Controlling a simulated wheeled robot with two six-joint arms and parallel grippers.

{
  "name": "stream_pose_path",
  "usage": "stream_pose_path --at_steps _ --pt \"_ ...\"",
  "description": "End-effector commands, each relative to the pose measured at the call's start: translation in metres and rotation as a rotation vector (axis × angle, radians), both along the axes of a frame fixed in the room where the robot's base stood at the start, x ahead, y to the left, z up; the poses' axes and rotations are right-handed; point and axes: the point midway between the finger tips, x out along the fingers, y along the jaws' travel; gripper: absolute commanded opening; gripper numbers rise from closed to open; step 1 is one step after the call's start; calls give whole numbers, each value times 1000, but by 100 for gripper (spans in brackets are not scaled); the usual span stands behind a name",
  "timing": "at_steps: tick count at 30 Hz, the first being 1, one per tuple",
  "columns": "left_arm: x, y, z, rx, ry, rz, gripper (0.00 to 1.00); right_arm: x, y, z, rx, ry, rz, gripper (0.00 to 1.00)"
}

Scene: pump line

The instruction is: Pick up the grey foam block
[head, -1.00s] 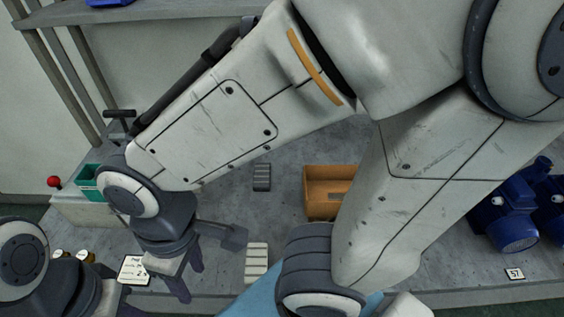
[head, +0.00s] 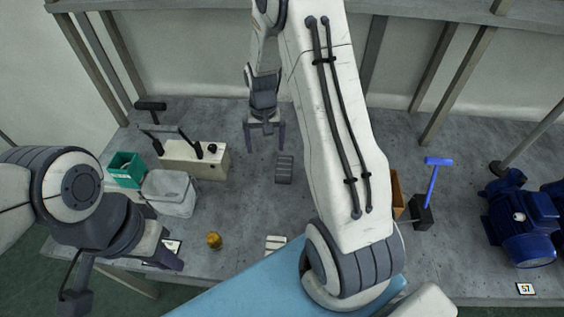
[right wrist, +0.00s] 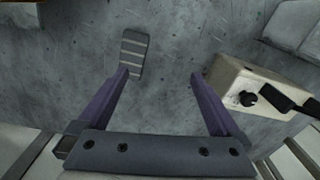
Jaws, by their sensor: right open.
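The grey foam block (head: 284,168) is a dark grey ribbed block lying flat on the bench, near the middle. It also shows in the right wrist view (right wrist: 132,55), upper left of centre. My right gripper (head: 265,148) is open and empty, pointing down, behind and a little left of the block in the head view. In the right wrist view its fingertips (right wrist: 160,74) are apart; the left fingertip overlaps the block's lower edge in the picture. Contact cannot be told. My left gripper (head: 168,262) is at the bench's front left; its jaw opening is unclear.
Left of the block stand a beige control box (head: 206,163), a grey container (head: 168,193) and a green bin (head: 125,170). A pale striped block (head: 275,243) lies in front, partly hidden.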

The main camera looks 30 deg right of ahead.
Motion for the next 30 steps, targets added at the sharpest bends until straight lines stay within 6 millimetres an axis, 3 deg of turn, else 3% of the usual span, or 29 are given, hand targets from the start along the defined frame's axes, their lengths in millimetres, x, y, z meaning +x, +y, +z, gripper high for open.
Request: stream_pose_path --at_steps 1,3,8,16,25,30 --pt "0 0 6 0 0 0 18 1 -22 -10 0 7 -60 100" --pt "0 0 8 0 0 0 18 2 -43 -22 -2 10 -115 100" --pt "0 0 11 0 0 0 18 1 -66 -41 -3 13 -180 100" --pt "0 0 20 0 0 1 18 0 -68 -80 -4 15 -185 100" --pt "0 0 31 0 0 1 18 -1 -66 -102 -3 13 -183 100" --pt "0 0 43 0 0 2 18 -3 -63 -124 -3 13 -183 100"
